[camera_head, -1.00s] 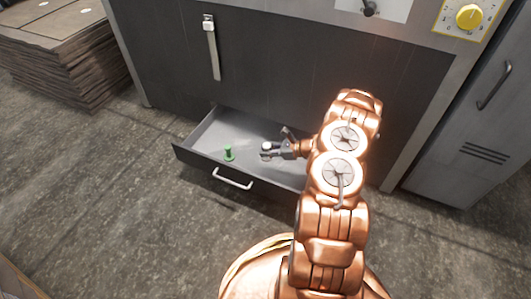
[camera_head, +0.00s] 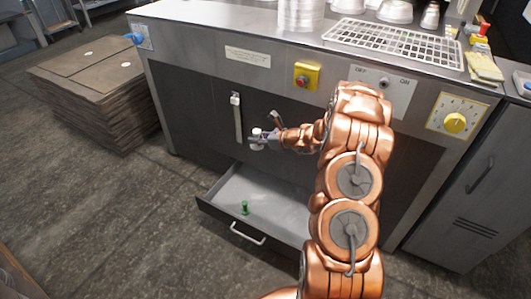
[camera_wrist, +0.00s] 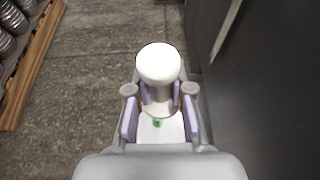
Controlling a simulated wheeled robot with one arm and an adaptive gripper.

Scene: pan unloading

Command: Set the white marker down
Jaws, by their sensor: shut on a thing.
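The white marker (camera_wrist: 158,66) has a round knob top and a wider base, and is upright between the finger pads of my gripper (camera_wrist: 159,105) in the wrist view. My gripper (camera_head: 257,139) is shut on it and holds it in the air above the open drawer, in front of the dark cabinet face. In the head view the white marker (camera_head: 257,146) is small and partly hidden by the fingers. A green marker (camera_head: 245,208) stands in the drawer (camera_head: 222,186), toward its left side. The drawer's right part is hidden behind my arm.
The metal counter (camera_head: 230,30) above carries a white wire rack (camera_head: 390,42), stacked plates (camera_head: 301,15) and metal bowls. A stack of brown boards (camera_head: 95,85) stands left on the floor. A vertical handle (camera_head: 238,118) is close by my gripper. A grey locker (camera_head: 470,190) is at the right.

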